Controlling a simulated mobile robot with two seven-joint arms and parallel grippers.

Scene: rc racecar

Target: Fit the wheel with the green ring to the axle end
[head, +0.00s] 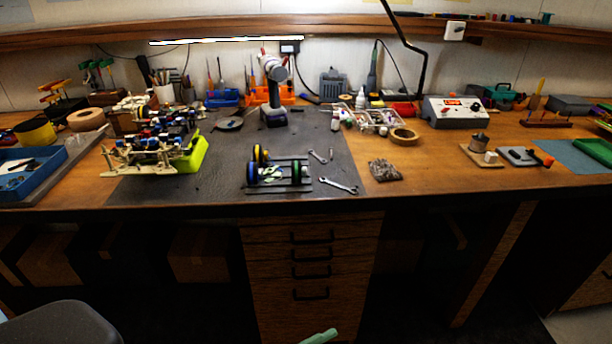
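The wheel with the green ring (296,171) stands upright at the right side of a small dark rack (280,189) on the grey mat. A wheel with a blue ring (252,173) and wheels with yellow rings (257,153) stand at the left of the same rack. Which axle end is bare is too small to tell. Neither of my grippers can be made out in the head view.
Wrenches (338,186) lie right of the rack. A power screwdriver (273,90) stands behind it. A blue tray (40,172) is at the far left. A lamp arm (420,70) hangs over the bench. Mat space between chassis and rack is clear.

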